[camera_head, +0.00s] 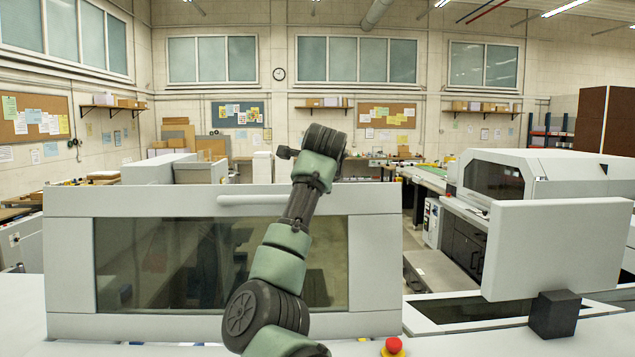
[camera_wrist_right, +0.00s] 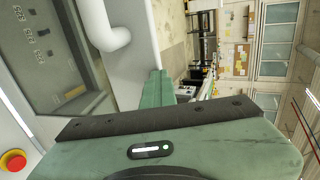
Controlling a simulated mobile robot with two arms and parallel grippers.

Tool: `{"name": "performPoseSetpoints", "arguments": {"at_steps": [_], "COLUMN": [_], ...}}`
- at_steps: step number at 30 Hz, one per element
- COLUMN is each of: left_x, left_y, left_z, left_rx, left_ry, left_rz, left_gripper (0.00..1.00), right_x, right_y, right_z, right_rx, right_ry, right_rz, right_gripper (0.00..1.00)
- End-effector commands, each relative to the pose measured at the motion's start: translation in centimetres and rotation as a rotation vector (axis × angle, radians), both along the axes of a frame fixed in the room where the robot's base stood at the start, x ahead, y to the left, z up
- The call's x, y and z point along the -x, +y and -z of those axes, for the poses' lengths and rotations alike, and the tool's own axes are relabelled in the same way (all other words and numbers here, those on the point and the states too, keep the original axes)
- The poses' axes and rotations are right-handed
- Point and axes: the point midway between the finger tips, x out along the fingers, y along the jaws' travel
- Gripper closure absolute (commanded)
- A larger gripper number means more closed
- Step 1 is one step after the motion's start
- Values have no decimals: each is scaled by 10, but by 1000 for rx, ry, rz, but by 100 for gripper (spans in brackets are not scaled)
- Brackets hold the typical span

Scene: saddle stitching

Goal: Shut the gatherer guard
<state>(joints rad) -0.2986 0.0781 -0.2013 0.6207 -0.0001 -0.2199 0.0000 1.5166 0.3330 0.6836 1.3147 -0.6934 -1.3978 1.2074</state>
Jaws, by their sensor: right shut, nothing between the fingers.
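The gatherer guard (camera_head: 70,260) is a light grey frame with a dark see-through window, standing upright in the middle of the head view. A pale bar handle (camera_head: 248,200) runs along its upper part, its right portion hidden behind my right arm. In the right wrist view the handle (camera_wrist_right: 115,38) and window (camera_wrist_right: 45,50) show at the upper left. My right gripper (camera_wrist_right: 157,88) is shut and empty, close to the guard's upper edge and apart from the handle. Its fingers are hidden in the head view. My left gripper is not in view.
A red button (camera_head: 392,346) stands in front of the guard; it also shows in the wrist view (camera_wrist_right: 13,161). A grey panel (camera_head: 550,250) on a dark block (camera_head: 555,314) stands to the right. Other machines and work tables fill the room behind.

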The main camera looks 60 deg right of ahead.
Motion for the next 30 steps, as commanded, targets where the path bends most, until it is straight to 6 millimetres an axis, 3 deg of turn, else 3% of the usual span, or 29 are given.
{"name": "performPoseSetpoints", "arguments": {"at_steps": [6,12,30], "left_x": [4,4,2], "left_y": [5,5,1], "left_z": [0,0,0], "left_rx": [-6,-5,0], "left_ry": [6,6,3], "left_rz": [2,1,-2], "left_gripper": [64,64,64], "right_x": [-29,-48,-53], "right_y": [-38,-61,-68], "right_z": [10,19,22], "right_rx": [0,0,0], "right_ry": [2,0,-4], "right_rz": [-1,-1,-2], "right_gripper": [100,100,100]}}
